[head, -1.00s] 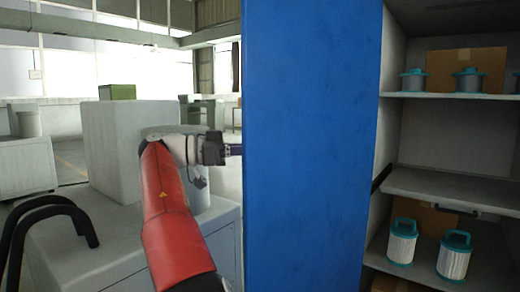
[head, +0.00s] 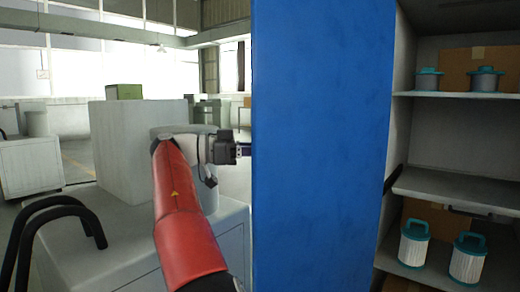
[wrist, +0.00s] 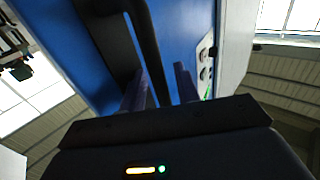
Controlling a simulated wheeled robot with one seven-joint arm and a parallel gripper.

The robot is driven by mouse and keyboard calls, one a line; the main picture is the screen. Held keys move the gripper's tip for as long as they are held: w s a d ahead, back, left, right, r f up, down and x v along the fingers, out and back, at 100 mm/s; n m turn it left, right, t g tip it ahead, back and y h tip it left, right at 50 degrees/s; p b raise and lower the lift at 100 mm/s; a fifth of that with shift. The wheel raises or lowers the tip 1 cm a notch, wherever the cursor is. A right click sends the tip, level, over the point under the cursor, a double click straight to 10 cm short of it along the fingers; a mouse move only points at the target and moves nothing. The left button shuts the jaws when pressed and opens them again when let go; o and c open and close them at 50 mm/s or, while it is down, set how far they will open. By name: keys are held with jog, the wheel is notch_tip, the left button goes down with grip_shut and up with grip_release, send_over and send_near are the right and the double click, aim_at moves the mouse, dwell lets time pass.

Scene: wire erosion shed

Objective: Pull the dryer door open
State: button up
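A tall blue panel (head: 318,150) fills the middle of the head view. My gripper (head: 243,150) reaches its left edge, and the panel hides the fingertips there. In the wrist view a blue face (wrist: 190,25) carries a long black bar handle (wrist: 147,40). My gripper (wrist: 160,90) has its two dark fingers apart, with the lower end of the handle between them. A strip of blue shows between the handle and the right finger. Contact with the left finger is unclear. I cannot tell how far the door stands open.
A pale panel with round knobs (wrist: 204,68) is beside the handle. Shelves (head: 455,182) with teal-capped filters (head: 468,258) and boxes are at right. A pale block (head: 135,140) stands on a grey cabinet at left, near black curved bars (head: 50,215).

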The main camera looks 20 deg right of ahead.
jog(key=w+a+p, duration=0.1)
jog(key=a+p, duration=0.2)
jog(key=a, duration=0.4)
jog(key=shift+w+a+p, duration=0.2)
jog(key=shift+a+p, duration=0.15)
